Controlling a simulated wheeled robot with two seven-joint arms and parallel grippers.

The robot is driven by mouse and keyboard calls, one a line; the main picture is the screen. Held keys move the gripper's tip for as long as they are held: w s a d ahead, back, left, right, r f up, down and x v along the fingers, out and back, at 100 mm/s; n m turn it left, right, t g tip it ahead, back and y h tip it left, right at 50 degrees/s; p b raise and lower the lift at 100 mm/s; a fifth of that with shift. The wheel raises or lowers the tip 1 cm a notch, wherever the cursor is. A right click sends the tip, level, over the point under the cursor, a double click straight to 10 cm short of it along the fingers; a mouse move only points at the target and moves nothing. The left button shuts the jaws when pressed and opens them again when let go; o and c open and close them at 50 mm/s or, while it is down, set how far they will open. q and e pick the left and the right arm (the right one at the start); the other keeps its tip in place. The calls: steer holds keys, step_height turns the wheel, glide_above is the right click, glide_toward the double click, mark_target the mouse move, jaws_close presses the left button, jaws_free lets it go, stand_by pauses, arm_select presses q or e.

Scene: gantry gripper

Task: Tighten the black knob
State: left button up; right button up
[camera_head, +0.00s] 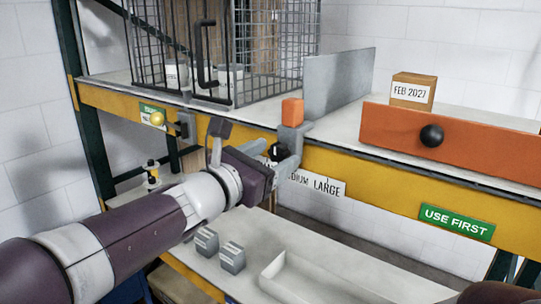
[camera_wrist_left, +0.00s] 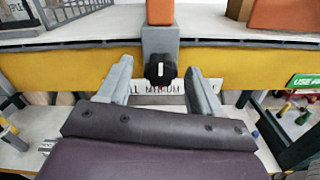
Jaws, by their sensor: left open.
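The black knob (camera_wrist_left: 160,69) is lobed, has a white mark on its face, and sits on the front of a grey clamp (camera_wrist_left: 161,40) at the shelf's yellow front edge. In the head view the knob (camera_head: 276,152) is partly hidden by my gripper. My left gripper (camera_head: 277,150) is open, its fingers pointing at the shelf edge. In the left wrist view the left gripper (camera_wrist_left: 160,75) has one finger on each side of the knob, with visible gaps on both sides. My right gripper is not in view.
An orange block (camera_head: 292,111) tops the clamp, beside a grey divider (camera_head: 338,82). An orange board (camera_head: 455,145) with a black ball stands right. A wire cage (camera_head: 275,50) stands behind left. Below are a lower shelf with grey blocks (camera_head: 232,257) and a white tray (camera_head: 300,285).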

arm_select(q)
steer(key=shift+d, duration=0.1)
steer(key=shift+w+f, duration=0.1)
steer(key=shift+w, duration=0.05)
steer(key=c, duration=1)
steer(key=shift+c, duration=0.2)
